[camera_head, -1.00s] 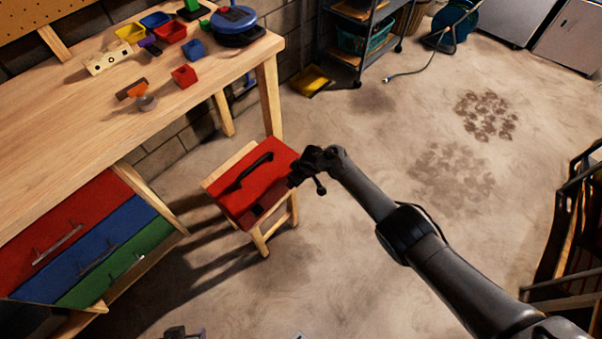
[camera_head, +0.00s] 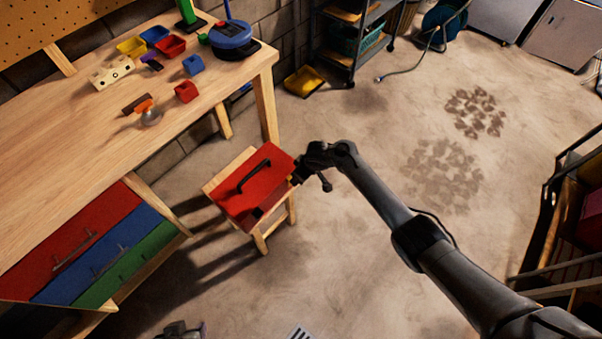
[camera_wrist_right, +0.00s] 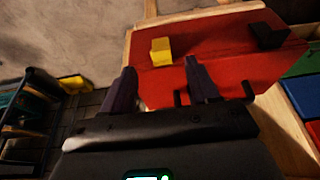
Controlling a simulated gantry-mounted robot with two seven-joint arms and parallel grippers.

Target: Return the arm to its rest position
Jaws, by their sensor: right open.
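My right arm reaches in from the right in the head view. Its gripper (camera_head: 297,178) is at the right edge of a red toolbox (camera_head: 245,202) with a black handle (camera_head: 254,176). In the right wrist view the gripper (camera_wrist_right: 161,78) is open, with nothing between its two dark fingers. The red toolbox (camera_wrist_right: 215,62) lies beyond the fingertips, with a small yellow block-like part (camera_wrist_right: 161,52) and a black part (camera_wrist_right: 270,37) on it. Whether a finger touches the toolbox is unclear. My left gripper cannot be made out.
The toolbox sits on a wooden stool (camera_head: 259,243). The workbench (camera_head: 60,135) at left holds bins, blocks and a blue round item (camera_head: 231,36); red, blue and green drawers are below. A shelf cart (camera_head: 350,45) stands behind. The floor to the right is largely open.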

